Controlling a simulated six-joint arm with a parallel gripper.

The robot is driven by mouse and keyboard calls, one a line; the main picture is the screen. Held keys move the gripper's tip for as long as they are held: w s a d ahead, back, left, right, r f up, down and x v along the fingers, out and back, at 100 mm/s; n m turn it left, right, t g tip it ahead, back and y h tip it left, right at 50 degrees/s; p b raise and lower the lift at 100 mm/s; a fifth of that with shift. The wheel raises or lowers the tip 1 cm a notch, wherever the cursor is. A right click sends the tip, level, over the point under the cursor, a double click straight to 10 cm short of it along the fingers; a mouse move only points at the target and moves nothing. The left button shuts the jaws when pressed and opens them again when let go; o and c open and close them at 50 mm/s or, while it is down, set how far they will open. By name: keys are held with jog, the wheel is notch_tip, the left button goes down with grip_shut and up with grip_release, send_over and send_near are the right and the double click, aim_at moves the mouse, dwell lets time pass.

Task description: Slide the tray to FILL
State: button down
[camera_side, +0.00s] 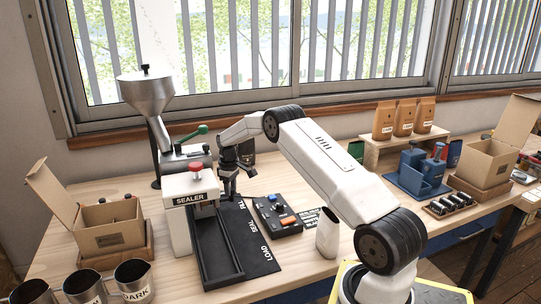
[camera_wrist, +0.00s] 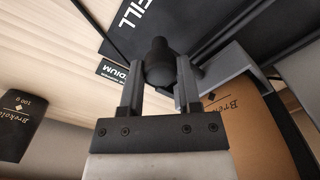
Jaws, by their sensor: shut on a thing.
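My gripper (camera_side: 229,184) is low over the far end of a long black channel-shaped tray or track (camera_side: 218,252), just right of the sealer (camera_side: 190,205). In the wrist view my gripper (camera_wrist: 158,88) has its two fingers on either side of a dark round knob (camera_wrist: 158,62) and is shut on it. A grey bracket (camera_wrist: 228,73) lies right beside the knob. The FILL lettering (camera_wrist: 126,14) shows on a dark surface above the knob in the wrist view. The tray's exact outline near the knob is hidden by my gripper.
A dark mat (camera_side: 252,243) lettered SEAL and LOAD runs right of the track. A control box (camera_side: 277,215) is beyond it. The metal hopper (camera_side: 147,92) stands behind the sealer. Mugs (camera_side: 132,279) stand front left. A brown coffee bag (camera_wrist: 250,122) is close to my gripper.

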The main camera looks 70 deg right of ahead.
jog(key=shift+w+d, duration=0.1)
jog(key=shift+d, duration=0.15)
jog(key=shift+c, duration=2.2)
grip_release()
jog(key=shift+o, duration=0.8)
jog(key=shift+a, duration=0.1)
jog(key=shift+r, duration=3.9)
